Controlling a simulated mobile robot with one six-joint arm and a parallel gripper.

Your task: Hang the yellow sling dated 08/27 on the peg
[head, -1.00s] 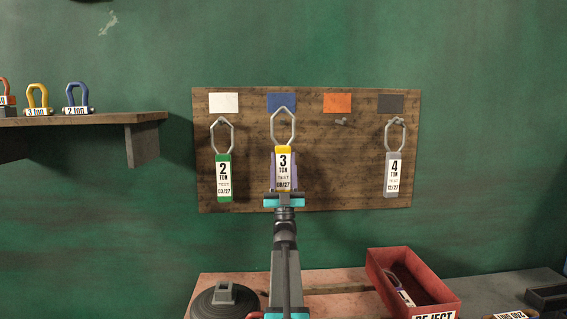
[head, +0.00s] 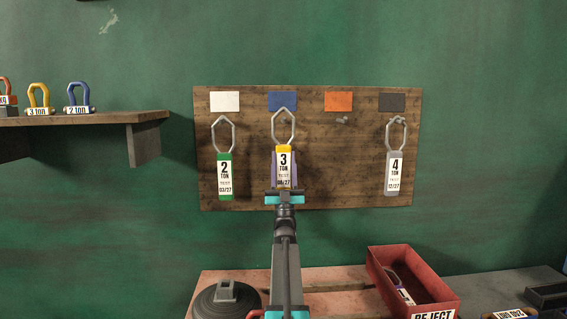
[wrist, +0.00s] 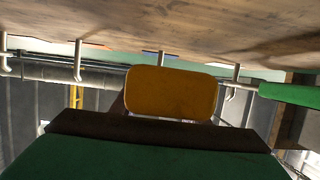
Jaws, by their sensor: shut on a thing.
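The yellow sling (head: 284,149) is upright in my gripper (head: 285,192), in front of the pegboard and below the blue card. Its white tag reads 3 TON; the date at the bottom is small and partly covered. Its grey metal ring (head: 293,129) points up. The peg below the blue card is not clear in the head view, so I cannot tell whether the ring is around it. Purple shows on both sides of the sling; I cannot tell what it is. The wrist view shows the sling's yellow end (wrist: 172,92) and pegs (wrist: 78,60) on the board.
The wooden board (head: 320,170) also holds a green sling (head: 224,160) at left and a grey sling (head: 393,160) at right. The peg (head: 341,121) below the orange card is empty. A red reject bin (head: 428,292) stands below right. A shelf (head: 90,119) with shackles is at left.

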